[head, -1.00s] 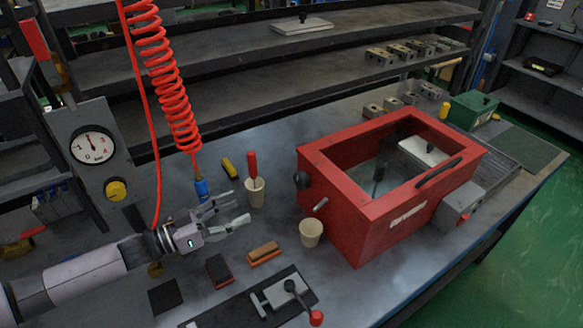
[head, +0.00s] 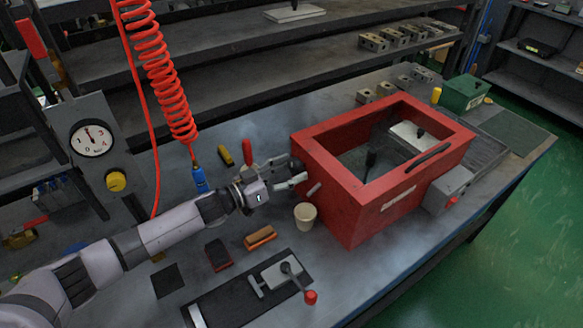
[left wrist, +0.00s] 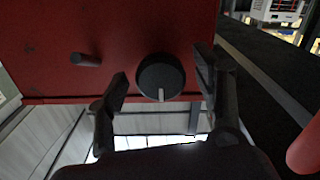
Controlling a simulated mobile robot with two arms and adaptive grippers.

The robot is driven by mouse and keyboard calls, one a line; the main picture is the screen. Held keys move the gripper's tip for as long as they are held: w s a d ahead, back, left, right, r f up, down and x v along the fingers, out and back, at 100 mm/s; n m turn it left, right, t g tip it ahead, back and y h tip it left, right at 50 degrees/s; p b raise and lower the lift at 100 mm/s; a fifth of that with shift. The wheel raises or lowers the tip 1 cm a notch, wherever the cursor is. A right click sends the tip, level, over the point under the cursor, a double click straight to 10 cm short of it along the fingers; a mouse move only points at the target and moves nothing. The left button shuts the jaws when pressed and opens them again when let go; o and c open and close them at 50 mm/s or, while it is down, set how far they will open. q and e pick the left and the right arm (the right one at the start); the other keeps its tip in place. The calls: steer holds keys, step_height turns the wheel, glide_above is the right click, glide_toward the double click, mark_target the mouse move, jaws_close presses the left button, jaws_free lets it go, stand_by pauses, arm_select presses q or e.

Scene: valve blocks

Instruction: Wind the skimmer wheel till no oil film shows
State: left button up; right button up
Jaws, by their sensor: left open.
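The red tank (head: 350,205) stands on the bench with its top opening showing a grey inside; I cannot tell from here whether an oil film shows. The black round wheel (left wrist: 161,77) with a pale mark sits on its side wall, and is mostly covered by my fingers in the head view. A short metal peg (left wrist: 86,60) sticks out beside it. My left gripper (head: 289,172) is open at that wall, with one finger on either side of the wheel in the left wrist view. Gaps show between fingers and wheel. My right gripper is not in view.
A cream cup (head: 305,216) stands close below my left gripper. A red-handled tool (head: 246,150) stands just behind it. An orange-brown brush (head: 260,238) and a red-handled lever plate (head: 280,277) lie nearer. A red coiled hose (head: 168,75) hangs behind.

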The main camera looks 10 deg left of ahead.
arm_select(q)
steer(key=shift+w+d, duration=0.25)
steer(key=shift+c, duration=0.2)
steer(key=c, duration=1.1)
